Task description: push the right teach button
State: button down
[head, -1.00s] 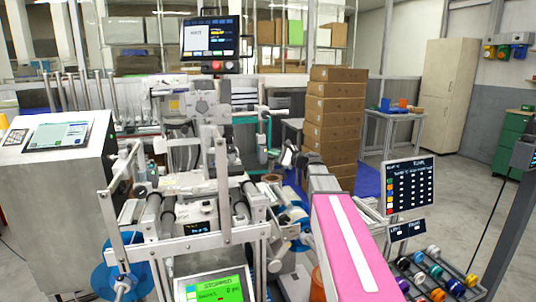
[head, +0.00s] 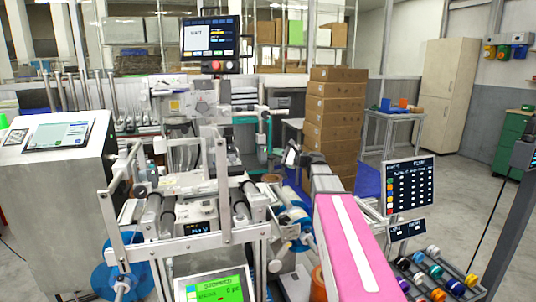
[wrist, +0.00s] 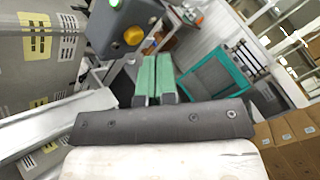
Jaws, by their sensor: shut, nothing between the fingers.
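My gripper (wrist: 157,65) shows in the wrist view with its two green-padded fingers closed together and nothing between them. In the head view it (head: 291,156) is small, to the right of the machine's middle, at the end of my pink and grey arm. A dark grey housing with a round yellow-orange button (wrist: 133,35) is just beyond and left of the fingertips in the wrist view. The fingers look apart from it. I cannot tell which part is the right teach button. A small box with a lit display (head: 200,228) sits among the machine's rollers.
The machine's steel frame, rollers and blue reels (head: 122,265) crowd the space left of my arm. A green screen reading STOPPED (head: 215,287) is at the front. Stacked brown boxes (head: 334,115) stand behind my gripper. A rack of coloured rolls (head: 436,272) is at lower right.

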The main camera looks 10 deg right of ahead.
jog(key=d, duration=0.3)
jog(key=w+d, duration=0.1)
jog(key=d, duration=0.1)
dwell(0.3)
dwell(0.5)
